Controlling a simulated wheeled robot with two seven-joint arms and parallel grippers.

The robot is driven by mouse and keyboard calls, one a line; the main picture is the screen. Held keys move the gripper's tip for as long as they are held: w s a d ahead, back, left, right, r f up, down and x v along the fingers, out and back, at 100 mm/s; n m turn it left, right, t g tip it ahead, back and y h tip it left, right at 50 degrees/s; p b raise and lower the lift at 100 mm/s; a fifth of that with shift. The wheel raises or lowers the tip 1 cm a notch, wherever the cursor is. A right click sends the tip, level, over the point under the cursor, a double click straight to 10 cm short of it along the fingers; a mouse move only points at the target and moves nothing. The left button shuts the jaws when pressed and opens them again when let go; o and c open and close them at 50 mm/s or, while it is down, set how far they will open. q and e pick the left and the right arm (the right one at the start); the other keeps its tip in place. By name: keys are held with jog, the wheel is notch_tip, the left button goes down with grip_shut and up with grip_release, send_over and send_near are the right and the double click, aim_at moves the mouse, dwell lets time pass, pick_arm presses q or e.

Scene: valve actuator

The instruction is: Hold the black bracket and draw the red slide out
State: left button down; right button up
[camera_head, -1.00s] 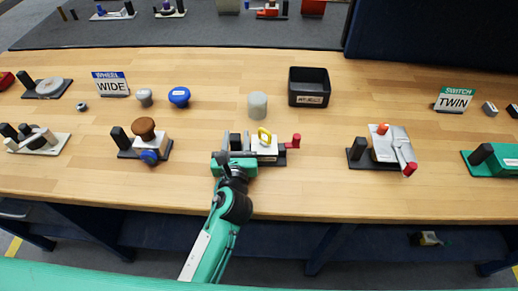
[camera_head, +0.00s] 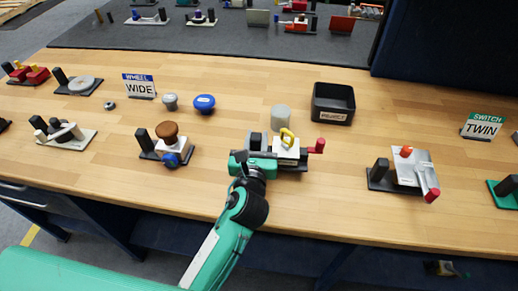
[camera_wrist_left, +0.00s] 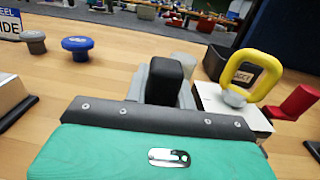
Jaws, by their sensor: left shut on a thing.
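The device in the middle of the bench has a white block (camera_head: 285,153), a yellow ring handle (camera_head: 287,138) and a red slide (camera_head: 317,146) whose red knob sticks out at the right. My left gripper (camera_head: 256,143) is at the device's left end, shut on the upright black bracket. In the left wrist view the black bracket (camera_wrist_left: 166,80) stands between the grey fingers. The yellow ring (camera_wrist_left: 252,72) and the red slide's knob (camera_wrist_left: 297,104) show to its right, apart from the gripper. My right gripper is not in view.
A brown-knobbed device (camera_head: 168,140) stands to the left and a grey lever device (camera_head: 410,170) to the right. A grey cylinder (camera_head: 281,118) and a black bin (camera_head: 333,104) stand behind. Bare bench lies right of the red knob.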

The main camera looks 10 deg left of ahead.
pick_arm(q)
notch_tip(320, 180, up, 5)
jog(key=shift+f, duration=4.2)
jog(key=shift+f, duration=0.6)
jog(key=shift+r, duration=0.35)
jog(key=c, duration=1.1)
grip_release()
jog(key=s, duration=1.2)
jog(key=shift+d, duration=0.35)
